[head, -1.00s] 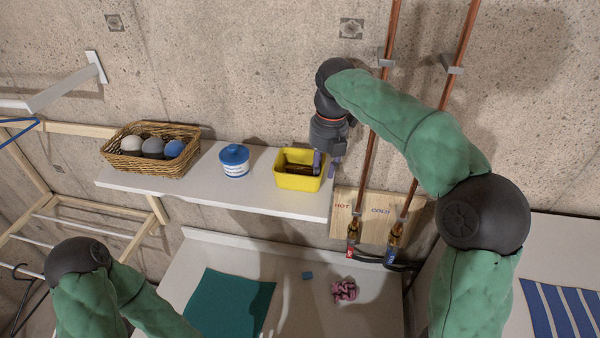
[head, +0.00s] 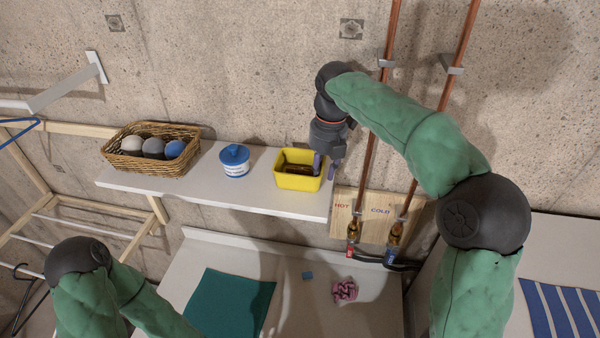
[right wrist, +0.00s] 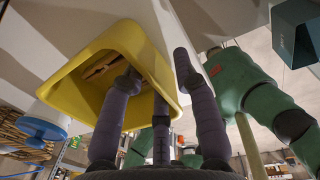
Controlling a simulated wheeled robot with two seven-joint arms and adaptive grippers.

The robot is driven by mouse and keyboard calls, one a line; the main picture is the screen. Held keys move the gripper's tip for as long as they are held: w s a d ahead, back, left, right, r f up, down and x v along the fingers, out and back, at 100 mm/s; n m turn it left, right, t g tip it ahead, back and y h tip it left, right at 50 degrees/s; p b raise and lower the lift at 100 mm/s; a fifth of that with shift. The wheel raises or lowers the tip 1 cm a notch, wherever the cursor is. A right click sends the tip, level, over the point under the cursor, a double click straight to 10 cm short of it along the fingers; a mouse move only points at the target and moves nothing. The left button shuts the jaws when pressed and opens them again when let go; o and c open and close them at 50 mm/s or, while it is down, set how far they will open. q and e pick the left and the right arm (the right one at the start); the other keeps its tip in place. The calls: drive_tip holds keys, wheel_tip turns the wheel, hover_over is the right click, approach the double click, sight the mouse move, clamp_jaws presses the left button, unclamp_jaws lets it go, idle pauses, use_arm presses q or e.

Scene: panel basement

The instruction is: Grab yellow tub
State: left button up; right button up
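The yellow tub (head: 297,182) stands on the right end of the white wall shelf, with brown items inside that look like wooden pegs. My right gripper (head: 326,166) points down at the tub's right side. Its fingers are apart. In the right wrist view, the gripper (right wrist: 156,66) has fingers over the mouth of the tub (right wrist: 85,62) on the left and one finger outside its wall on the right, so the wall lies between them. I cannot tell whether any finger touches the wall. My left gripper is outside the head view; only its arm shows at lower left.
On the shelf (head: 215,187), a blue-lidded white jar (head: 234,162) stands left of the tub, then a wicker basket (head: 130,165) of balls. Copper pipes (head: 372,165) run up the wall right of my gripper. Below are a teal cloth (head: 230,303) and a pink cloth (head: 345,290).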

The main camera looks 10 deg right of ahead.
clamp_jaws()
drive_tip(key=shift+r, duration=0.1)
